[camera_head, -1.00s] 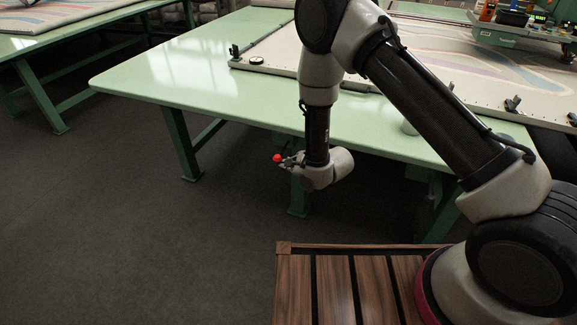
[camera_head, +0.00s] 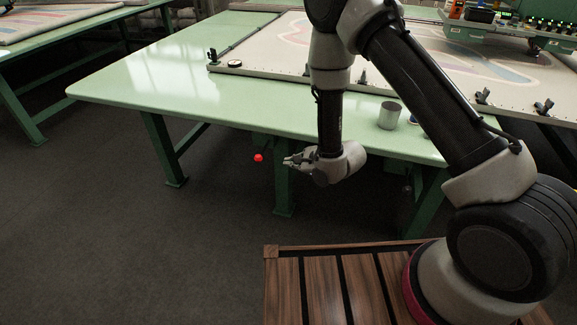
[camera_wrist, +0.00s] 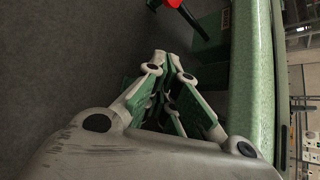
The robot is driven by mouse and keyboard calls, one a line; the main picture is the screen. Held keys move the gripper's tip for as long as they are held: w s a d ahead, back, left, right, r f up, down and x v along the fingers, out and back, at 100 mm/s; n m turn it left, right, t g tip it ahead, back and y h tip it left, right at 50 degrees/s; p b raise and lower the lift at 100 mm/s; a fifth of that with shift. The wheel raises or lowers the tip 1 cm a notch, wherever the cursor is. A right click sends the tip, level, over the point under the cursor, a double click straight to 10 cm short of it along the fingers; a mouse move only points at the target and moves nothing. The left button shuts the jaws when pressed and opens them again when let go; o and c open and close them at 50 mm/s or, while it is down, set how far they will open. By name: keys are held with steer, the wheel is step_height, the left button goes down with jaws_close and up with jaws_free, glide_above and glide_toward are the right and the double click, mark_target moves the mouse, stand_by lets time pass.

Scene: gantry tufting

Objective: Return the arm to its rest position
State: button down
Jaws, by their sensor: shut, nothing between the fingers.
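My arm reaches up from its base at the lower right of the head view and bends down to my gripper (camera_head: 289,161). The gripper hangs in front of the green table's (camera_head: 130,88) near edge, apart from the tabletop, pointing left. Its fingers are shut and empty. In the wrist view the gripper's fingers (camera_wrist: 167,65) come together at the picture's middle, with nothing seen between them. A red knob (camera_head: 258,158) is just left of the fingertips in the head view, below the table edge, with a gap between them.
A grey cup (camera_head: 389,116) stands near the table's front edge, right of my forearm. A framed cloth (camera_head: 283,60) with clamps covers the table's back. A green machine (camera_head: 490,32) stands at the back right. Another green table (camera_head: 60,49) is at the left. Dark floor (camera_head: 90,250) is open.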

stand_by(0.4)
steer(key=s+d+f+n+g+h, duration=0.4)
steer(key=s+d+f+n, duration=0.3)
steer(key=s+n, duration=0.15)
steer(key=s+d+r+n+g+h, duration=0.2)
steer(key=s+d+r+n, duration=0.1)
steer(key=d+r+n, duration=0.15)
steer(key=s+d+r+n+t, duration=0.1)
steer(key=s+d+r, duration=0.5)
steer(key=r, duration=0.8)
steer(key=s+d+r+n+h, duration=0.1)
steer(key=s+d+r+n, duration=0.2)
steer(key=r, duration=1)
steer(key=s+d+r+n+t, duration=0.1)
steer(key=s+d+r+n, duration=0.1)
steer(key=s+d+r, duration=0.7)
step_height(320, 180, up, 6)
steer(key=shift+s+d+f+t, duration=0.2)
steer(key=shift+d+t, duration=0.1)
steer(key=shift+d, duration=0.8)
